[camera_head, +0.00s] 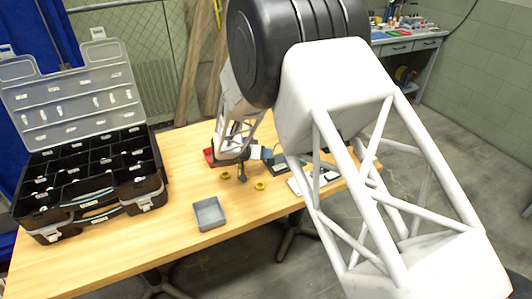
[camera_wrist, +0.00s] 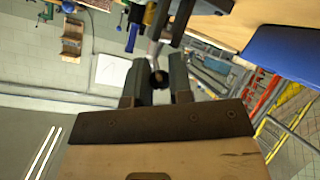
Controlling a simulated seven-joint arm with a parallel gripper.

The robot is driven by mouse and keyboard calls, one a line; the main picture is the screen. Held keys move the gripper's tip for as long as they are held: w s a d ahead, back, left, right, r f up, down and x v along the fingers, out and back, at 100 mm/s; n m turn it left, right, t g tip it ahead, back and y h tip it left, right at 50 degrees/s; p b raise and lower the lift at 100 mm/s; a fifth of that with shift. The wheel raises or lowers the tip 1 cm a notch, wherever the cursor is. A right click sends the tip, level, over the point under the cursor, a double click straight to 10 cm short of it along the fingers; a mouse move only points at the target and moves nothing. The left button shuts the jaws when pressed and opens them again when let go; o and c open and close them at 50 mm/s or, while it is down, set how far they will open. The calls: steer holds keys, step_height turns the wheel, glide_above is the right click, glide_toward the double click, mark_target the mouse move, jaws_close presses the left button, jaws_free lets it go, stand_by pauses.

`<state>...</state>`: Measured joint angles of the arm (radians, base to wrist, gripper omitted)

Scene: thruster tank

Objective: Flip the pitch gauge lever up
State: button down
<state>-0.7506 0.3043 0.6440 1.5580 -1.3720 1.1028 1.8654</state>
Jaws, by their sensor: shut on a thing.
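In the wrist view, the two grey fingers of my gripper (camera_wrist: 159,82) are closed around a dark round knob (camera_wrist: 158,78). A thin pale rod runs from the knob toward the dark fixture at the top of the view; this looks like the gauge lever (camera_wrist: 154,50). In the head view, my gripper (camera_head: 242,172) is low over the back of the wooden table, among small parts. The knob and the gauge's face cannot be made out there. My arm hides part of that area.
An open black toolbox (camera_head: 85,198) with a grey lid stands on the left of the wooden table (camera_head: 150,250). A grey square tray (camera_head: 208,214) sits at the front. Two yellow rings (camera_head: 260,186) lie near the gripper. The front left of the table is clear.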

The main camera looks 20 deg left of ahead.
steer(key=shift+a, duration=0.1)
stand_by(0.4)
steer(key=c, duration=1)
jaws_free()
steer(key=shift+c, duration=0.2)
steer(key=shift+s, duration=0.1)
steer(key=v, duration=0.7)
steer(key=shift+s+a, duration=0.2)
steer(key=shift+s, duration=0.05)
